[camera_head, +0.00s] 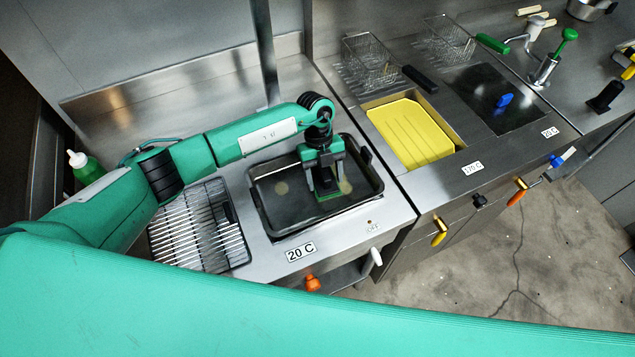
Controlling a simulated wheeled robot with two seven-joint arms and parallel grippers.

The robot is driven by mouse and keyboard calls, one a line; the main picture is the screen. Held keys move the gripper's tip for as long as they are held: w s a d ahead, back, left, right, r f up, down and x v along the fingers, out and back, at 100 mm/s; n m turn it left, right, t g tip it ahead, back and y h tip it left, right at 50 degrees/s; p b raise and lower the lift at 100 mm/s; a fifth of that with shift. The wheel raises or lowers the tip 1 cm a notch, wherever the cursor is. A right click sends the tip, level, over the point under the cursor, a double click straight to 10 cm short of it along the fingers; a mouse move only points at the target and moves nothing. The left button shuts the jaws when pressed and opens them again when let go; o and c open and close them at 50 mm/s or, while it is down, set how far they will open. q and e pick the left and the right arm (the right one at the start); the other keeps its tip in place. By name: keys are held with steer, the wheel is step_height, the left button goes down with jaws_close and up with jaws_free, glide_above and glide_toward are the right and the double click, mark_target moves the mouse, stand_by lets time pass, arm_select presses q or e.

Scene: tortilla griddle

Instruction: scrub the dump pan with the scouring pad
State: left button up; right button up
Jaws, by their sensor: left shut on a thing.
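The dump pan (275,222) is a dark rectangular pan with a thin rim, set on the steel counter left of the fryer. My left gripper (327,182) points down over the right half of the pan. It is shut on a green scouring pad (330,194), whose edge shows just under the fingers. The pad is low inside the pan and appears to be at its floor; the contact itself is hidden. A pale round spot shows on the pan floor left of the gripper and another beside it on the right. My right gripper is not in view.
A slatted grill rack (190,236) lies left of the pan, with a green bottle (87,168) behind it. To the right are a yellow fryer vat (412,135), wire baskets (371,64) and a dark plate (492,98). An orange knob (312,284) sits on the front.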

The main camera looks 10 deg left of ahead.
arm_select(q)
steer(key=shift+s+f, duration=0.1)
steer(key=shift+f, duration=0.15)
steer(key=shift+s, duration=0.1)
steer(key=shift+a, duration=0.1)
steer(key=shift+s+a+r+p, duration=0.15)
steer(key=shift+s+a+p, duration=0.25)
steer(key=shift+p, duration=0.2)
steer(key=shift+s+a+r+p, duration=0.1)
steer(key=shift+s+a+p, duration=0.35)
steer(key=shift+a, duration=0.15)
steer(key=shift+s+a+p, duration=0.35)
steer(key=shift+a+p, duration=0.05)
steer(key=shift+a, duration=0.15)
steer(key=shift+s+a, duration=0.3)
steer(key=shift+a, duration=0.1)
